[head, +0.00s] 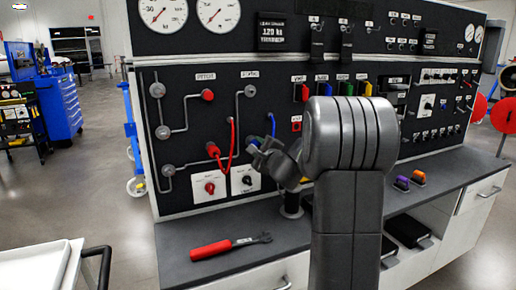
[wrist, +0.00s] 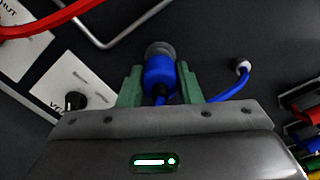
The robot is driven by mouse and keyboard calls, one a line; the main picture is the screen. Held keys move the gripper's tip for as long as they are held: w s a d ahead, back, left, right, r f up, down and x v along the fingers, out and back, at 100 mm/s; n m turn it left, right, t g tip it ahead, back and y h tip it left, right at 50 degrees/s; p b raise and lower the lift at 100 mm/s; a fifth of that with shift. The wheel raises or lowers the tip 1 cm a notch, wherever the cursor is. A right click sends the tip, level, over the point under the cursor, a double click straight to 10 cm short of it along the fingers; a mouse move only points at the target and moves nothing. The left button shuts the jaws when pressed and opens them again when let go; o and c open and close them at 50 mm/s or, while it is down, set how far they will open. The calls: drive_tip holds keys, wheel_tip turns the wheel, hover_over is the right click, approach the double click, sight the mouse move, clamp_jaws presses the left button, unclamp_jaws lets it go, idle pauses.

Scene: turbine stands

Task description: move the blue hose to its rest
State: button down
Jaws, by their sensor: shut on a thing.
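The blue hose shows in the wrist view as a thick blue end (wrist: 159,75) with a thinner blue line curving right to a small round fitting on the black panel. My gripper (wrist: 158,82) has its green fingers on both sides of the blue end, shut on it. A grey round piece is at the far tip of the blue end; I cannot tell whether it is seated in a port. In the head view my gripper (head: 258,148) is close to the panel, and a short piece of the blue hose (head: 272,123) shows above it. I cannot make out its rest.
A red hose (head: 231,140) hangs just left of my gripper. Below it are two white plates with knobs (head: 209,188). A red-handled wrench (head: 228,246) lies on the grey bench (head: 180,268). Coloured connectors (head: 325,87) are on the panel to the right.

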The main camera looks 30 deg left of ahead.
drive_tip(key=shift+w+a+r, duration=0.1)
drive_tip(key=shift+r, duration=0.3)
drive_tip(key=c, duration=1.3)
unclamp_jaws()
drive_tip(key=shift+c, duration=0.2)
drive_tip(key=o, duration=0.4)
drive_tip(key=shift+w+a+f, duration=0.2)
drive_tip(key=shift+a+f, duration=0.1)
drive_tip(key=shift+a, duration=0.05)
drive_tip(key=shift+o, duration=0.7)
drive_tip(key=shift+d, duration=0.1)
drive_tip(key=shift+f, duration=0.1)
drive_tip(key=shift+s+d+b, duration=0.1)
drive_tip(key=shift+d+b, duration=0.05)
drive_tip(key=shift+b, duration=0.15)
drive_tip(key=b+v, duration=0.3)
drive_tip(key=v, duration=0.4)
